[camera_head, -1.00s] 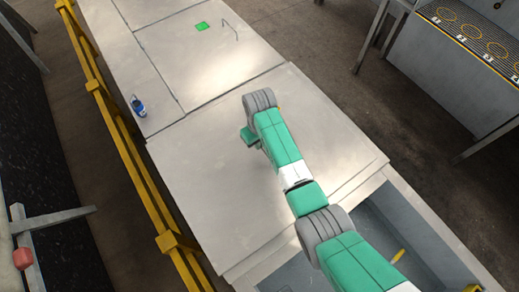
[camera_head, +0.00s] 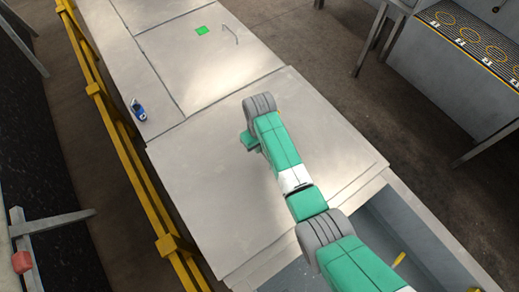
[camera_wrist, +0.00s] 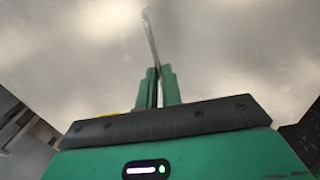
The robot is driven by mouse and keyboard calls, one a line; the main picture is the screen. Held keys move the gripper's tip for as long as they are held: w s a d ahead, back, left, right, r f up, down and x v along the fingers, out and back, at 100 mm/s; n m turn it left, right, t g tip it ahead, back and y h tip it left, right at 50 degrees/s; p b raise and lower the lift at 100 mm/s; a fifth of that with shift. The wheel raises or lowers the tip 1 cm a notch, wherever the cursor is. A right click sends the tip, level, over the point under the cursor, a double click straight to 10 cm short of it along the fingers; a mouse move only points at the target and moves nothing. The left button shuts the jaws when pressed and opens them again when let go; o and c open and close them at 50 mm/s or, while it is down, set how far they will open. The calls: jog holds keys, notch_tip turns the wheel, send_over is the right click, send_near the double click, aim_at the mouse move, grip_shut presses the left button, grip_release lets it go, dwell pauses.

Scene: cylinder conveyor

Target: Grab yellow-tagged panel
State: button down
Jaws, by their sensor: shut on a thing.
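A large light-grey metal panel (camera_head: 205,180) lies beneath my arm in the head view. A small patch of yellow (camera_wrist: 108,114) shows beside the gripper in the wrist view; the rest of that tag is hidden. My gripper (camera_wrist: 159,72) is shut on a thin metal handle (camera_wrist: 150,35) that runs out between its green fingers. The panel's grey surface fills the background there. In the head view my arm reaches over the panel and its wrist hides the grip. I cannot tell whether the panel is raised.
Another panel with a green tag (camera_head: 201,30) and a thin handle (camera_head: 231,34) lies farther back. A small blue object (camera_head: 138,110) stands at the left edge. A yellow rail (camera_head: 128,140) runs along the left. A grey recess (camera_head: 400,220) opens at the near right.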

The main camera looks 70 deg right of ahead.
jog(key=shift+d+r, duration=0.1)
jog(key=shift+r, duration=1.65)
jog(key=shift+s+a+r, duration=0.15)
jog(key=shift+s+a, duration=0.05)
jog(key=shift+a, duration=0.05)
jog(key=s+a+r, duration=0.1)
jog(key=s+a, duration=0.9)
jog(key=s, duration=0.1)
jog(key=shift+a+r+p, duration=0.15)
jog(key=shift+a+p, duration=0.15)
